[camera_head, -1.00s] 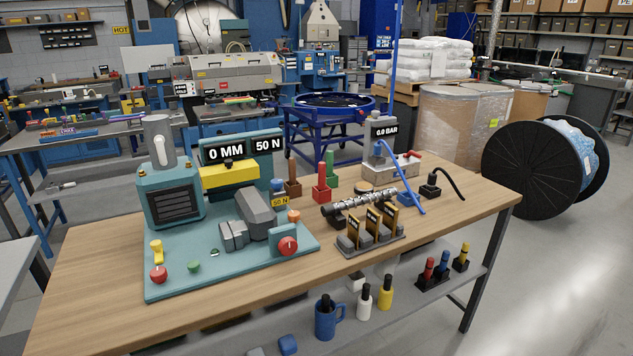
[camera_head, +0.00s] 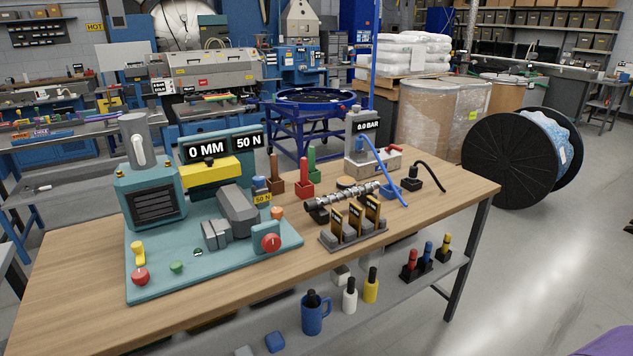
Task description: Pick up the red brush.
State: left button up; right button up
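I cannot tell for sure which thing is the red brush. A red upright handle stands in a red holder (camera_head: 305,190) on the wooden workbench (camera_head: 440,200), between a brown holder (camera_head: 276,187) and a green one (camera_head: 313,160). Another red-handled item (camera_head: 409,260) stands upright in a black rack (camera_head: 424,272) on the lower shelf, beside a blue-handled and a yellow-handled one. Bristles do not show on any of them. Neither of my grippers is in view.
A teal testing machine (camera_head: 215,260) fills the bench's left part. A metal screw (camera_head: 345,197) and a grey rack (camera_head: 352,237) stand right of it. A blue mug (camera_head: 315,317) and bottles stand on the lower shelf.

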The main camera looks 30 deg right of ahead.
aim_at(303, 160)
jog(key=i+l, duration=0.7)
jog(key=l, duration=0.15)
